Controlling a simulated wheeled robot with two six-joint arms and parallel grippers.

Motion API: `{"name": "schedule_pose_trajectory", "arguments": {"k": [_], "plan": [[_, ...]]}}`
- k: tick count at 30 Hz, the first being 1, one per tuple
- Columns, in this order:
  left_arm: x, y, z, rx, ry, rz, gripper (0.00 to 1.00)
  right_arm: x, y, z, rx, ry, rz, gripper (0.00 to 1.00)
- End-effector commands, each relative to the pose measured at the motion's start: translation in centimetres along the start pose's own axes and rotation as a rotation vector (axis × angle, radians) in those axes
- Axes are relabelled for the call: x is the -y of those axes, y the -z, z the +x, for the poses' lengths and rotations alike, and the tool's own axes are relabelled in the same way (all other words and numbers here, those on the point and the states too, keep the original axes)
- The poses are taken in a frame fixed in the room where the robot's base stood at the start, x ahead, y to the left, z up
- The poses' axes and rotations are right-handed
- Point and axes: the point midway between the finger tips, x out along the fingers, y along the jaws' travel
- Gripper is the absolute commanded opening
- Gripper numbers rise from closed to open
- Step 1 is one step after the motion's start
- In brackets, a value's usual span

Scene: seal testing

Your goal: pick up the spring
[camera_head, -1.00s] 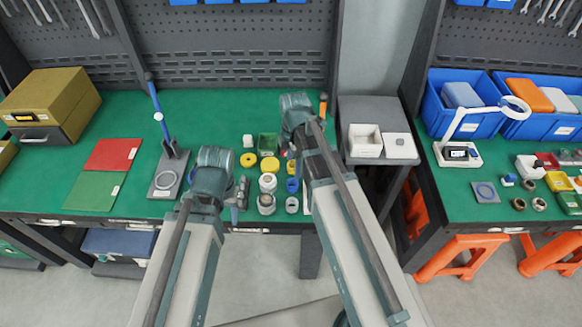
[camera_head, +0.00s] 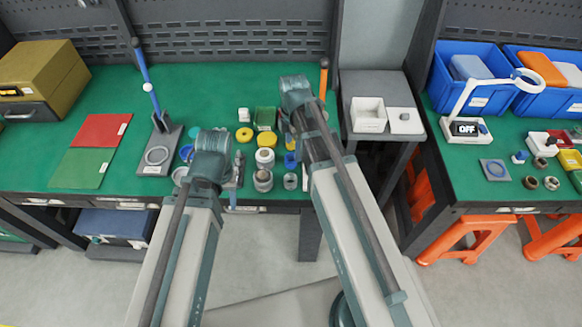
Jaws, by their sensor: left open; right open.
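I cannot make out a spring for certain; small parts crowd the green bench top between my arms. Among them are a yellow ring (camera_head: 244,135), a white-topped cylinder (camera_head: 265,157) and a grey cylinder (camera_head: 263,181). My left gripper (camera_head: 238,172) hangs at the left edge of this group, open, with no held object visible; its fingers are small and partly hidden by its wrist. My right arm reaches over the right side of the group. My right gripper (camera_head: 291,133) is mostly hidden behind its own wrist, and I see nothing held in it.
A stand with a blue post (camera_head: 147,78), red (camera_head: 103,130) and green (camera_head: 80,168) mats and a yellow cabinet (camera_head: 42,70) occupy the left. A grey side table (camera_head: 385,88) holds a white box (camera_head: 368,114). The right bench carries blue bins (camera_head: 470,85) and a ring lamp (camera_head: 500,93).

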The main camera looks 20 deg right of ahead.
Motion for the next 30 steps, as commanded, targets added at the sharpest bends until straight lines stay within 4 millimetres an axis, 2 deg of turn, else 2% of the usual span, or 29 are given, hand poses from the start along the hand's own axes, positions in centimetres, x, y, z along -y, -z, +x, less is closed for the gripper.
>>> {"name": "schedule_pose_trajectory", "arguments": {"k": [1, 2, 13, 24, 30], "plan": [[-0.1, 0.1, 1.2, 0.0, 0.0, 0.0, 0.5, 0.0, 0.0, 1.2, 0.0, 0.0, 0.0, 0.83], [-0.1, 0.1, 1.4, 0.0, 0.0, 0.0, 0.5, 0.0, 0.0, 1.4, 0.0, 0.0, 0.0, 0.83], [-0.2, 0.1, 2.1, 0.0, 0.0, 0.0, 0.5, -0.1, 0.1, 2.1, 0.0, 0.0, 0.0, 0.83], [-0.6, 0.4, 6.4, 0.0, 0.0, 0.0, 0.5, -0.3, 0.6, 6.5, 0.0, 0.0, 0.0, 0.83], [-0.6, 0.4, 6.6, 0.0, 0.0, 0.0, 0.5, -0.3, 0.6, 6.7, 0.0, 0.0, 0.0, 0.83]]}}
